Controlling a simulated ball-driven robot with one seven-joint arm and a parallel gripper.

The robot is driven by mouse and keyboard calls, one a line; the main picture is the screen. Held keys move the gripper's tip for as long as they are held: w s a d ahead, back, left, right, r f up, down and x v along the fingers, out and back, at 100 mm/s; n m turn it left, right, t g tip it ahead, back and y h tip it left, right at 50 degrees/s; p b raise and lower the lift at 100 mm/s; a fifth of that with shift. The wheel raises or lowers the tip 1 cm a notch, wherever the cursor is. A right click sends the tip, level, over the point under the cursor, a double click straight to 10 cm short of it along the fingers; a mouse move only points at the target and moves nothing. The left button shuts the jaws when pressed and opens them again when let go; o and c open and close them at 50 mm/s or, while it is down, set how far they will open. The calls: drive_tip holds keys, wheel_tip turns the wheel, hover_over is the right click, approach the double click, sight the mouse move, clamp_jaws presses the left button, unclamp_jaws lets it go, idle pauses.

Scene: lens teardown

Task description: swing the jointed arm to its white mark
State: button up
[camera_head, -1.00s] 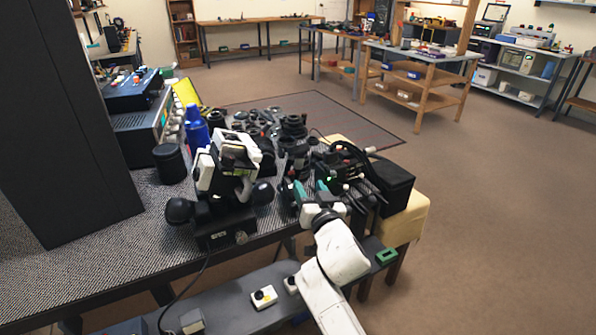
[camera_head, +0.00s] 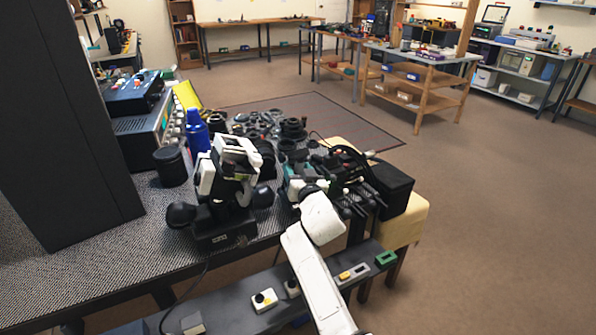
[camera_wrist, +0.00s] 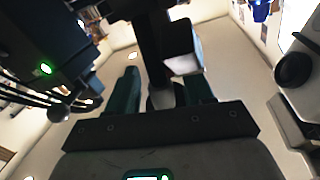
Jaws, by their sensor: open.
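My gripper (camera_wrist: 160,88) shows two green fingers set wide apart in the wrist view. It is open. A dark upright bar (camera_wrist: 150,48) reaches down between the fingers, with a pale block (camera_wrist: 184,62) beside it. I cannot tell whether either finger touches the bar. In the head view my gripper (camera_head: 292,176) is among dark parts at the bench's right end, partly hidden by my white wrist. Black jointed linkages (camera_head: 350,185) crowd the bench just right of it. I cannot tell which one is the task's jointed arm, and I cannot make out its white mark.
A black-and-white device (camera_head: 225,190) with round black knobs stands left of my gripper. A blue bottle (camera_head: 196,132) and black cylinder (camera_head: 171,166) stand behind it. A black box (camera_head: 391,187) is to the right. The front ledge (camera_head: 230,302) carries small switches. Open floor lies right.

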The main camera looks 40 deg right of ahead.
drive_tip(key=shift+c, duration=0.2)
clamp_jaws()
idle(0.4)
